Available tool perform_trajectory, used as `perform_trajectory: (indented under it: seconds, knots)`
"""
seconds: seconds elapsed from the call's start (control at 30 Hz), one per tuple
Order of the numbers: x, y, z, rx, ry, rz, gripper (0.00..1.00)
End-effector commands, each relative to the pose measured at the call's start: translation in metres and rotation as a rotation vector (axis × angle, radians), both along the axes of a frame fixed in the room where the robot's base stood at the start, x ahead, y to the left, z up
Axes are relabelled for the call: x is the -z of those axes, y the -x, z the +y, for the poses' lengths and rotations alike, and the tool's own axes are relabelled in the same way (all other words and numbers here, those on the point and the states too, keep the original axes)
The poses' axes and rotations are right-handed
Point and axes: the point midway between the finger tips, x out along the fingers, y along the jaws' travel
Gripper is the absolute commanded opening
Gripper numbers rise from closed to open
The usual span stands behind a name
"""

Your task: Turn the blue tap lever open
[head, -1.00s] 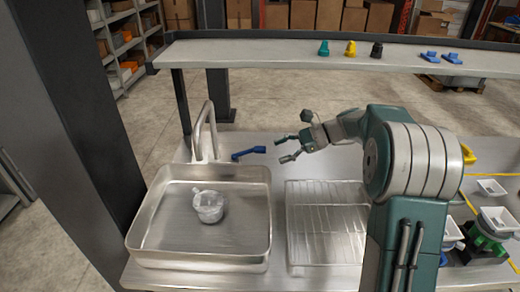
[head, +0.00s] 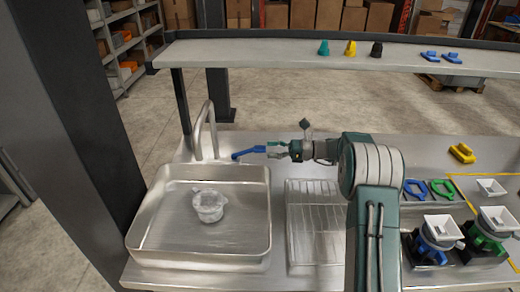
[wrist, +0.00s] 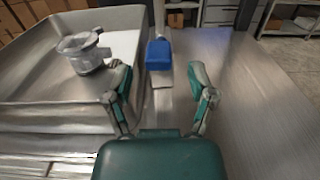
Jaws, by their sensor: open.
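In the wrist view the lever's blue end (wrist: 159,55) lies ahead, between and just beyond the fingertips. My gripper (head: 272,150) is at the lever's right end in the head view. In the wrist view my gripper (wrist: 160,78) has its two fingers spread apart with nothing held between them. Whether a finger touches the lever, I cannot tell.
A wire rack (head: 305,225) lies to the sink's right. A shelf (head: 300,53) with small coloured parts runs above the back. Dispensers (head: 436,238) stand at the right.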

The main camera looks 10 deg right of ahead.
Motion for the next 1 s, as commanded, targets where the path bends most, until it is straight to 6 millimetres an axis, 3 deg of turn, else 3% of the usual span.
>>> perform_trajectory:
  seconds: [0.2,0.57,0.63,0.73,0.77,1.0]
  knots:
    - [0.000,-0.004,0.031,-0.002,0.000,0.000,0.71]
    - [0.000,-0.005,0.037,0.000,0.001,0.000,0.71]
    - [0.000,-0.005,0.037,0.000,0.001,0.000,0.49]
    - [0.000,-0.005,0.037,0.000,0.001,0.000,0.05]
    - [0.000,-0.005,0.037,0.000,0.001,0.000,0.00]
    - [0.000,-0.005,0.038,0.009,0.000,-0.001,0.00]
